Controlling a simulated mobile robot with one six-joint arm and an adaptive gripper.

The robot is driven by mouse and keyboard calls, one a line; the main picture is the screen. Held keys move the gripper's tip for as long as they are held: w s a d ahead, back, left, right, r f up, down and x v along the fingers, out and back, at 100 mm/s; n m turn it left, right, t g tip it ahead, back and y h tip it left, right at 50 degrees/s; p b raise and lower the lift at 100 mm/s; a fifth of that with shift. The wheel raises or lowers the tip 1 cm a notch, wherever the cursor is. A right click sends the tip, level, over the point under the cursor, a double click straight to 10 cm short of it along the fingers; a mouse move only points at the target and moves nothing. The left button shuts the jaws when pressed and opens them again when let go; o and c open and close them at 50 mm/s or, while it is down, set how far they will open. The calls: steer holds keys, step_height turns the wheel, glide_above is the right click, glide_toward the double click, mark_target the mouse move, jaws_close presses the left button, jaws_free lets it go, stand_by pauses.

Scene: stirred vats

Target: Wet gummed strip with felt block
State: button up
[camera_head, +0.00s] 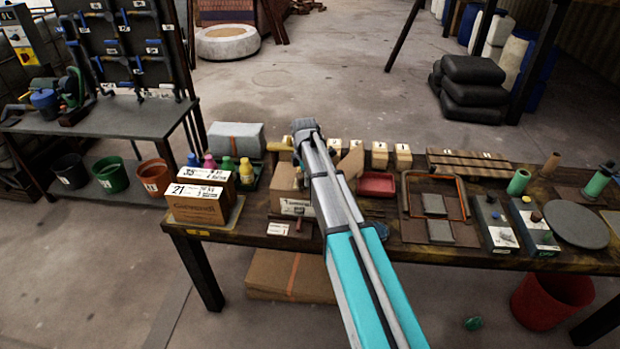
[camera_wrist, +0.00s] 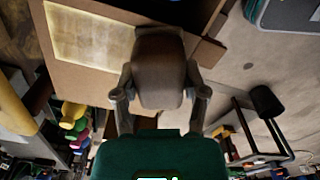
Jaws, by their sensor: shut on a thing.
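In the wrist view my gripper (camera_wrist: 160,95) is shut on a brown-grey felt block (camera_wrist: 160,62), with one finger on each side of it. The pale, glossy gummed strip (camera_wrist: 92,32) lies on a brown cardboard surface at the upper left of the wrist view. The block's upper end overlaps the cardboard beside the strip's right end. I cannot tell if they touch. In the head view my arm crosses the bench and hides the gripper and block. An open cardboard box (camera_head: 286,182) stands partly behind the arm.
The bench (camera_head: 470,258) is crowded. Labelled cartons (camera_head: 197,203) and coloured bottles (camera_head: 228,168) stand left of the open box. A red tray (camera_head: 376,185), a framed tray (camera_head: 462,210) and small control boxes (camera_head: 490,224) lie to the right. Small numbered blocks (camera_head: 403,156) line the back.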

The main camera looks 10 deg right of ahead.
mark_target(293, 184)
steer(key=shift+w+a, duration=0.15)
steer(key=shift+a, duration=0.25)
steer(key=shift+w+a, duration=0.1)
steer(key=shift+a, duration=0.05)
steer(key=shift+w+a, duration=0.25)
steer(key=shift+a, duration=0.5)
steer(key=shift+w+a, duration=0.25)
steer(key=shift+a, duration=0.45)
step_height(293, 184, up, 6)
steer(key=p, duration=0.6)
steer(key=shift+r, duration=0.1)
step_height(293, 184, up, 3)
steer(key=p, duration=0.3)
steer(key=shift+s, duration=0.15)
stand_by(0.9)
